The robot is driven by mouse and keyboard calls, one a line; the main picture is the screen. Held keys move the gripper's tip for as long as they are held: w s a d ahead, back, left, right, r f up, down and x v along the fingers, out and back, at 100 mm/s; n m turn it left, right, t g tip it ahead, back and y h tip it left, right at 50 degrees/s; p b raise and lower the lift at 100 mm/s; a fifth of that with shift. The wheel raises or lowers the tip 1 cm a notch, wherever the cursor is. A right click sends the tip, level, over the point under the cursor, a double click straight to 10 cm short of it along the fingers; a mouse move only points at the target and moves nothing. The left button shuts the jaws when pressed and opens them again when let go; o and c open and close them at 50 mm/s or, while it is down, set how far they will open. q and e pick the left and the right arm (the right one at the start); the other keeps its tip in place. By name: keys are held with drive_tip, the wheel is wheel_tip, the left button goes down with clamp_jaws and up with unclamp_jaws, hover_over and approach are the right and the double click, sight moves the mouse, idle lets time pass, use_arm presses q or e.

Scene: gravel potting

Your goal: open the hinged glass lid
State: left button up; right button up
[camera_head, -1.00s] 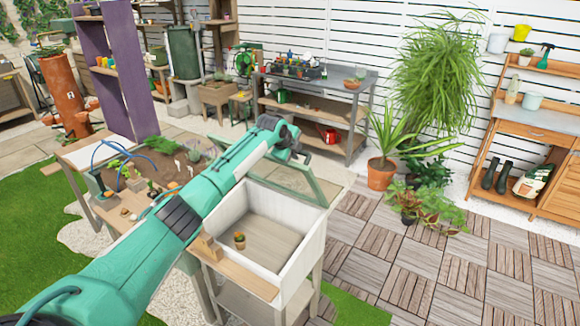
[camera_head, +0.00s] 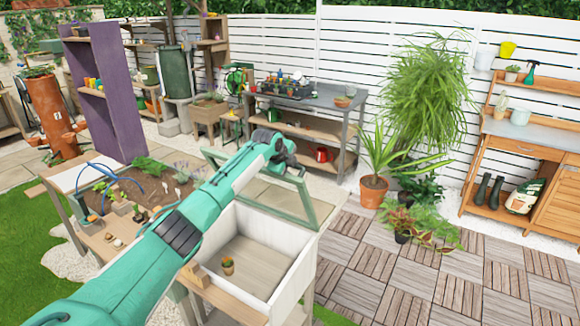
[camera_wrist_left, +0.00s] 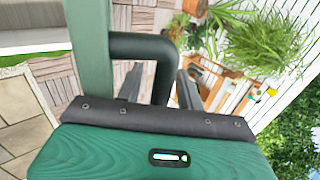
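The glass lid has a green frame (camera_head: 309,206) and stands raised at the back edge of a white wooden box (camera_head: 293,283), whose inside is exposed. My left gripper (camera_head: 290,157) is at the lid's upper part in the head view; its fingers are too small there to tell apart. In the left wrist view the green lid frame (camera_wrist_left: 90,62) runs upright with a black bent handle (camera_wrist_left: 143,46) on it. One leg of the handle lies between the dark fingers of the left gripper (camera_wrist_left: 160,88), with narrow gaps beside it. My right gripper is not in view.
A small potted cactus (camera_head: 228,265) stands inside the box. To the left is a potting table with a soil bed (camera_head: 150,188) and small pots. A grey workbench (camera_head: 345,108) and potted plants (camera_head: 372,190) stand behind. Open paving (camera_head: 380,262) lies to the right.

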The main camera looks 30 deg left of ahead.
use_arm(q)
drive_tip(key=shift+w, duration=0.1)
drive_tip(key=shift+r, duration=0.15)
drive_tip(key=shift+s+a+r+b, duration=0.15)
drive_tip(key=shift+s+r+b, duration=0.15)
drive_tip(key=shift+s+r, duration=0.15)
drive_tip(key=b+v, duration=0.3)
drive_tip(key=v, duration=0.9)
drive_tip(key=shift+b, duration=0.4)
drive_tip(key=shift+s, duration=0.15)
